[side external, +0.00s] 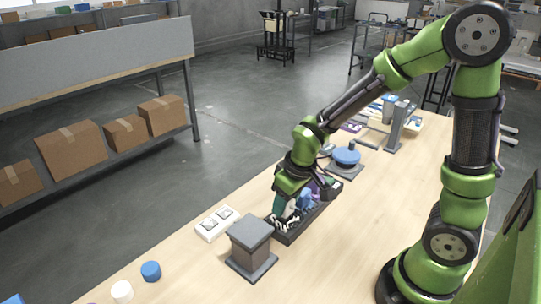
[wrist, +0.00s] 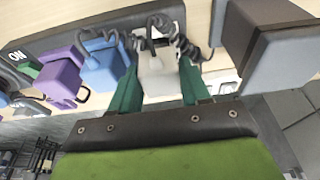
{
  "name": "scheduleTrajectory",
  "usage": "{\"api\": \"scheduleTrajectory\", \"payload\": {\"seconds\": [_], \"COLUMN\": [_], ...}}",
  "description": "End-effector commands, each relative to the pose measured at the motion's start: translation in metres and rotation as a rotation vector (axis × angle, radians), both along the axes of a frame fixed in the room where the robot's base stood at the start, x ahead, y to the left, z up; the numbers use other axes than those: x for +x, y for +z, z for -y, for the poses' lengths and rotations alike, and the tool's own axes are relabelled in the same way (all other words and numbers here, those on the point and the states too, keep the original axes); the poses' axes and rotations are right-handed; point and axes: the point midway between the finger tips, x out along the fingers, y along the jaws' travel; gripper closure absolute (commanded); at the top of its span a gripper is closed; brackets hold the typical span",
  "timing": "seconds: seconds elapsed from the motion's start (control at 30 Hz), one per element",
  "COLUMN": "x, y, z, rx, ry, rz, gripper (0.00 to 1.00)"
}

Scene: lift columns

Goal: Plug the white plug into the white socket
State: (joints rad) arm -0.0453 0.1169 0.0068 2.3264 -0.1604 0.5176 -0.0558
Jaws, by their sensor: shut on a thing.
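My gripper (wrist: 160,85) has its green fingers closed on the sides of the white plug (wrist: 158,76). A dark coiled cord runs from the plug's far end. The plug is at the dark rack; I cannot tell whether it is lifted clear. In the side view my gripper (side external: 283,207) is low over the rack's near end, and its fingers largely hide the plug. The white socket (side external: 217,223) is a flat block with two outlets, lying on the table left of the rack. A pale piece beside the right finger in the wrist view may be the socket.
The dark rack (side external: 288,238) also holds a blue plug (wrist: 103,62) and a purple plug (wrist: 58,80) close beside the gripper. A grey column (side external: 250,240) stands in front of the socket. Blue (side external: 151,271) and white (side external: 122,291) round pieces lie front left.

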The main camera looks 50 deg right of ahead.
Motion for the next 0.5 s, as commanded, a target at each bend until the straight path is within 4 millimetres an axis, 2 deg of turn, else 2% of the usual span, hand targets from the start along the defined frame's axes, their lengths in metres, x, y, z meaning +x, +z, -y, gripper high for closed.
{"api": "scheduleTrajectory", "payload": {"seconds": [0.5], "x": [-0.0002], "y": [-0.008], "z": [0.0], "rx": [0.0], "ry": [0.0], "rz": [0.0], "gripper": [0.85]}}
